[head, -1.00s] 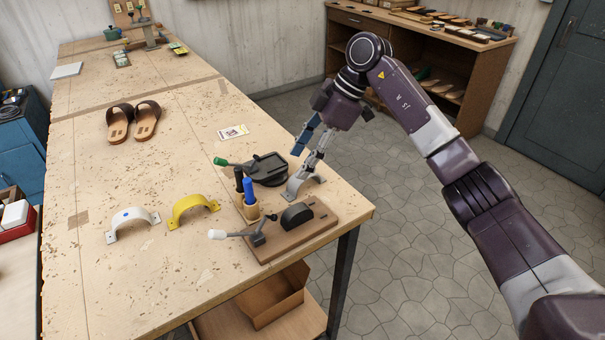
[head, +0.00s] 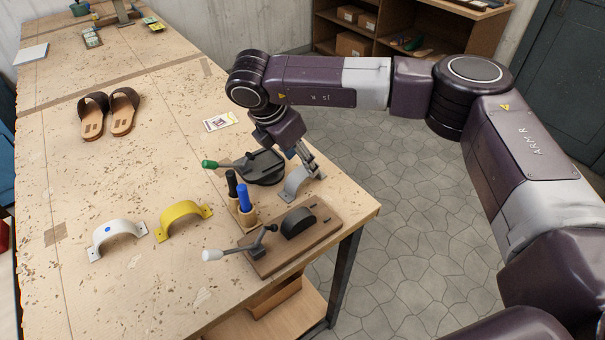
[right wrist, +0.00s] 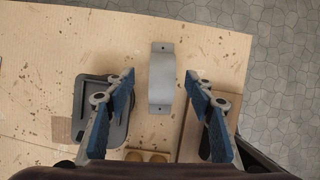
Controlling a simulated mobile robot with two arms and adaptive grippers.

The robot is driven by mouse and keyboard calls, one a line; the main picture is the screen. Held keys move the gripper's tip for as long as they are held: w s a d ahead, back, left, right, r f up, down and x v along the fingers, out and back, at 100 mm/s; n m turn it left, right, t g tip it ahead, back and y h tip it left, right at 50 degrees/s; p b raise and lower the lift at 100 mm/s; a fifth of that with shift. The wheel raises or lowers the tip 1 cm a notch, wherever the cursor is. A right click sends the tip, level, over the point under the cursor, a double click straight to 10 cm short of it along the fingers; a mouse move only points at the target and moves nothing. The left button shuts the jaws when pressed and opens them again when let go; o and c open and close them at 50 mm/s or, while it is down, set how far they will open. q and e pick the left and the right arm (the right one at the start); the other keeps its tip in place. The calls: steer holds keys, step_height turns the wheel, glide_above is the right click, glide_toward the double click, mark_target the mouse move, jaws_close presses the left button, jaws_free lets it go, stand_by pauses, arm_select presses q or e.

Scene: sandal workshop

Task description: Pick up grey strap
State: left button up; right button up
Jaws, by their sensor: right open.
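The grey strap (head: 294,183), a small arch with flat holed ends, stands near the table's right edge. My right gripper (head: 309,164) is open right by it, at its far right side in the head view. In the right wrist view the strap (right wrist: 161,80) lies between the lines of the two blue-padded fingers, with clear gaps on both sides. The fingers do not visibly touch it. In the head view they partly overlap its right part. My left gripper is not in view.
A black press with a green-knobbed lever (head: 262,167) stands left of the strap. A wooden-based clamp (head: 290,238) and a holder with blue and black handles (head: 244,214) are nearer. Yellow (head: 183,219) and white (head: 117,234) straps and sandals (head: 108,114) lie left.

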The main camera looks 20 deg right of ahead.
mark_target(303, 179)
steer(key=p+x, duration=0.1)
steer(key=x, duration=0.2)
steer(key=p+x, duration=0.1)
steer(key=shift+s+d+f+p, duration=0.1)
steer(key=shift+s+f+p, duration=0.1)
steer(key=shift+s+p, duration=0.1)
steer(key=shift+w+f, duration=0.1)
steer(key=shift+f, duration=0.25)
steer(key=c, duration=1)
